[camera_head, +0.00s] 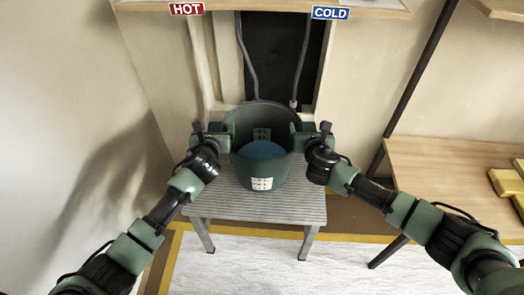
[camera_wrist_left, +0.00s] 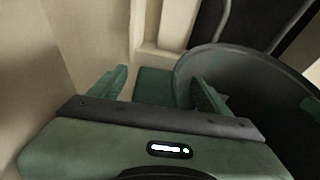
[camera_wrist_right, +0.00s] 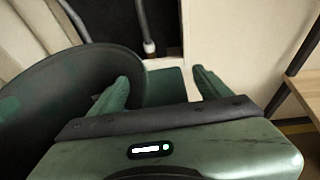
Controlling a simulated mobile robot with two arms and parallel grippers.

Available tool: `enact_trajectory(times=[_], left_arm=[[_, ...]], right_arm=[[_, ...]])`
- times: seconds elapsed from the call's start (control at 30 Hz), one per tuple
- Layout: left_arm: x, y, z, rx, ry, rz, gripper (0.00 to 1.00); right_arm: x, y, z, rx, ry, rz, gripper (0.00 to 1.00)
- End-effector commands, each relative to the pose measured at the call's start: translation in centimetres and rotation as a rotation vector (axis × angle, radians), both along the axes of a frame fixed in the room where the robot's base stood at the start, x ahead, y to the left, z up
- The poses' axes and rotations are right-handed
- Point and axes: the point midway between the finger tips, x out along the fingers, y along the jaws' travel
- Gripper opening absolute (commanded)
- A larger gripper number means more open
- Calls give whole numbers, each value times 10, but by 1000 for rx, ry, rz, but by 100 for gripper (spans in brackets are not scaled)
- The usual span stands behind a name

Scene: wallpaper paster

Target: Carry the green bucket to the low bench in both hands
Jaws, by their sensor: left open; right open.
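The green bucket (camera_head: 260,170) stands upright on a grey slatted stand (camera_head: 255,205), with blue contents (camera_head: 262,150) inside and pale labels on its wall. My left gripper (camera_head: 213,131) is at the bucket's left side, near the rim. In the left wrist view its open fingers stand either side of a green tab (camera_wrist_left: 153,88) beside the bucket wall. My right gripper (camera_head: 311,131) is at the right side, its open fingers likewise either side of a green tab (camera_wrist_right: 165,87). Contact between fingers and tabs cannot be told.
A wooden bench (camera_head: 440,165) stands at the right, with yellow blocks (camera_head: 507,182) at its far right. A HOT sign (camera_head: 187,9) and COLD sign (camera_head: 331,13) hang on a shelf edge above, with pipes behind the bucket. A wall is close at left. The front floor is clear.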

Motion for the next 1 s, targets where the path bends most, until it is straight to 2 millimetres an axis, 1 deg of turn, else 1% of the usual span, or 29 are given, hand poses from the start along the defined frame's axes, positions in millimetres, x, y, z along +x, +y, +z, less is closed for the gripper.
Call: enact_trajectory(times=[0.27,0.37,0.4,0.47,0.5,0.53,0.57,0.77,0.8,1.0], left_arm=[[1,0,0,0,0,0,78],[1,0,0,0,0,0,53],[1,0,0,0,0,0,42],[1,0,0,0,0,1,25],[1,1,0,1,0,1,14],[1,1,0,1,0,1,6],[1,1,0,1,0,1,0],[1,1,-1,3,0,1,0],[3,1,4,2,-9,-1,0],[2,1,7,4,-8,-1,0]], right_arm=[[1,0,0,0,0,0,78],[1,0,0,0,0,0,53],[1,0,0,0,0,0,42],[1,0,0,0,0,-1,25],[1,0,0,-1,0,-1,14],[1,0,0,-1,0,-1,6],[1,0,0,-1,0,-1,0],[1,-1,0,-4,0,-1,0],[3,-1,4,-2,-8,0,0],[3,-1,7,-4,-7,1,0]])
